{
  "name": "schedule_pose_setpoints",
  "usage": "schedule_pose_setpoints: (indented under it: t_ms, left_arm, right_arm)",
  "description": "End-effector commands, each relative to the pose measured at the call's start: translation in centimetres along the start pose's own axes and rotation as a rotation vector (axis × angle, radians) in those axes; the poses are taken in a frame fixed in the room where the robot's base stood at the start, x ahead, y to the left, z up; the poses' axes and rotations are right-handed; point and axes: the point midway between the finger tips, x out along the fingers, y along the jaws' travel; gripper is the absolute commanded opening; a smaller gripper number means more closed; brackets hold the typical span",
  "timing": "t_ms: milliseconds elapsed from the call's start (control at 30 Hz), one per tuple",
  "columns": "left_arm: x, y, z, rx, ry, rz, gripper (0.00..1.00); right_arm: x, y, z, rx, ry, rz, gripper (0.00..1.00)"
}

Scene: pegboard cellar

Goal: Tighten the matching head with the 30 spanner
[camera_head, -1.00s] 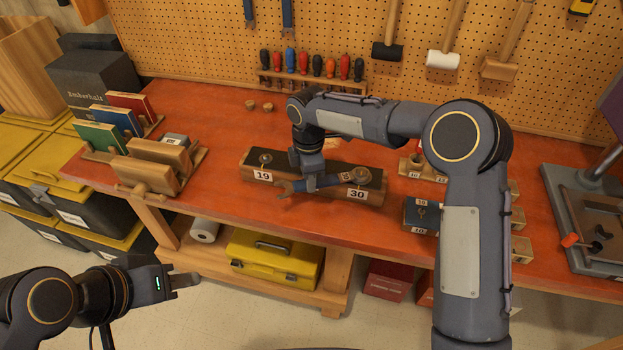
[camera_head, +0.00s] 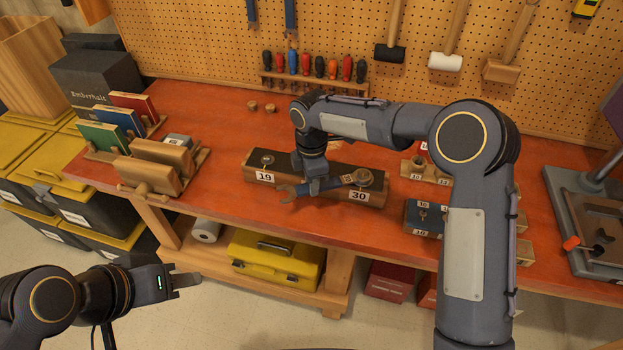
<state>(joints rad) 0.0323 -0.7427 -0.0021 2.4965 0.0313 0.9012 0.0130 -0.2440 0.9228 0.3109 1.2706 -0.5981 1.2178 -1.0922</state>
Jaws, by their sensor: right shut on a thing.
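A wooden block (camera_head: 285,187) with a dark top lies on the red bench and carries two bolt heads. The head at its left end (camera_head: 267,159) is over the label 19. The larger head at its right end (camera_head: 364,177) is over the label 30. My right gripper (camera_head: 315,187) points down at the block's front and is shut on a spanner (camera_head: 291,190). The spanner's open end sticks out to the left; its other end reaches the 30 head, and I cannot tell how it sits there.
A blue-fronted box (camera_head: 424,217) and small numbered wooden blocks (camera_head: 426,171) stand right of the block, partly behind my right arm. Book-like racks (camera_head: 160,165) stand at the left. A vise-like machine (camera_head: 600,230) is at far right.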

Motion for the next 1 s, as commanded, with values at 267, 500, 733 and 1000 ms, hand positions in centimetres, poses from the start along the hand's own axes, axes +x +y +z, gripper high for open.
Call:
schedule_pose_setpoints:
  t_ms: [267, 500, 733, 1000]
  left_arm:
    - [-1.3, 0.6, -0.7, 0.000, 0.000, 0.000, 0.36]
    - [-1.8, 0.8, -0.9, 0.000, 0.000, 0.000, 0.36]
    - [-2.2, 1.0, -1.1, 0.000, 0.000, 0.000, 0.36]
    - [-2.1, 0.9, -1.1, 0.000, 0.000, 0.000, 0.36]
  right_arm:
    - [-2.2, 0.1, 0.0, 0.001, -0.001, 0.003, 0.00]
    - [-3.5, 0.1, 0.0, 0.000, -0.001, 0.005, 0.00]
    - [-5.0, 0.1, 0.0, -0.001, -0.001, 0.006, 0.00]
    - [-6.4, 0.1, 0.0, 0.000, -0.001, 0.006, 0.00]
